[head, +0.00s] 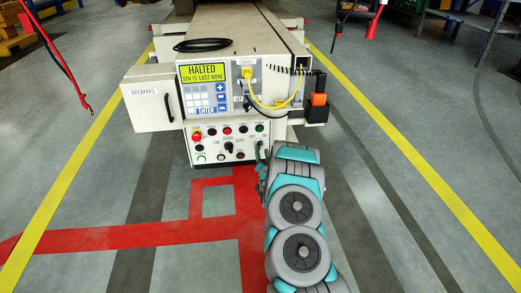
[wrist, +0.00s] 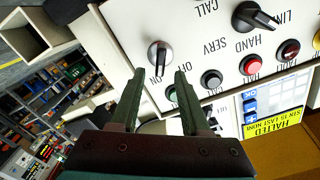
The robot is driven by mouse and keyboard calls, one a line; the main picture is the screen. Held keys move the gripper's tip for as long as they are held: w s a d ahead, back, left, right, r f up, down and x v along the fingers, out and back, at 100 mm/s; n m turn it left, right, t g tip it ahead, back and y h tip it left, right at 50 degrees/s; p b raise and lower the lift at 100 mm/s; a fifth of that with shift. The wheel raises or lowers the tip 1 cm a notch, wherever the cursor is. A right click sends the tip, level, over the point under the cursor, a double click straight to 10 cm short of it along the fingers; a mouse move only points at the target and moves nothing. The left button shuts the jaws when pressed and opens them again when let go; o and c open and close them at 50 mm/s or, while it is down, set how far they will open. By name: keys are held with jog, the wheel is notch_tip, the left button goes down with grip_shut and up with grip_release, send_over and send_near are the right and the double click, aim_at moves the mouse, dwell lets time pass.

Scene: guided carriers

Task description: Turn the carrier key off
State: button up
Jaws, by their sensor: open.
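The carrier key (wrist: 158,56) is a grey and black rotary switch on the white control panel, seen upside down in the wrist view. Its handle stands nearly upright in that view, close to the ON label; the OFF label lies to the right. My gripper (wrist: 159,73) is open, with its two dark green fingertips either side of the line to the key and apparently just short of it. In the head view my gripper (head: 261,170) is at the right end of the lower panel (head: 222,156), and my arm partly covers that corner.
Several buttons and a black selector (wrist: 256,17) sit beside the key. The carrier's yellow screen (head: 208,72) reads HALTED. A breakers box (head: 146,98) juts out left; a yellow cable (head: 276,105) and an orange block (head: 319,99) are above right.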

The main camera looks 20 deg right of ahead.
aim_at(261, 147)
jog(key=shift+x, duration=1.65)
jog(key=shift+f, duration=0.1)
grip_shut()
